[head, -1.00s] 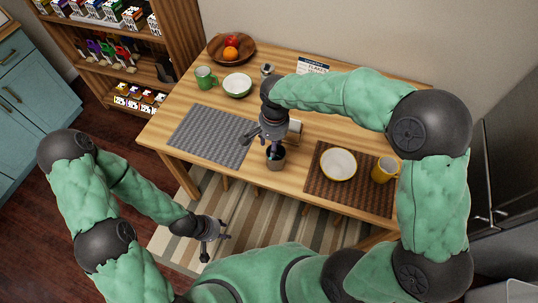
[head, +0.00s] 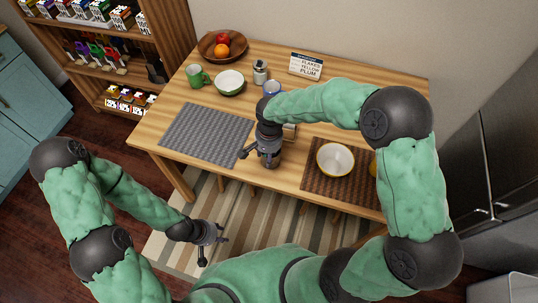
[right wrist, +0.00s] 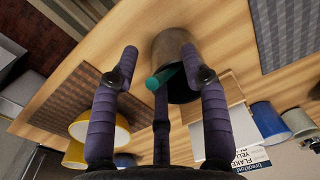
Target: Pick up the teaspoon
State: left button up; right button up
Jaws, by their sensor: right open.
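A teal handle (right wrist: 163,79), likely the teaspoon's, sticks out of a brownish cup (right wrist: 172,46) in the right wrist view; its lower part is hidden inside. My right gripper (head: 266,154) is over this cup near the table's front edge in the head view and hides most of it. In the right wrist view its fingers (right wrist: 160,95) are spread, with the handle between them and no clear grip on it. My left gripper (head: 215,236) has spread, empty fingers and hangs in front of the table, above the striped rug.
The wooden table (head: 180,88) holds a grey mat (head: 207,133), and a brown mat (head: 320,182) with a yellow-rimmed bowl (head: 335,160). Behind are a green mug (head: 195,76), a green-white bowl (head: 229,83), a fruit bowl (head: 207,51), a jar (head: 260,70) and a blue mug (head: 271,88).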

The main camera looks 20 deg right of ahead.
jog(key=c, duration=0.9)
jog(key=shift+r, duration=0.1)
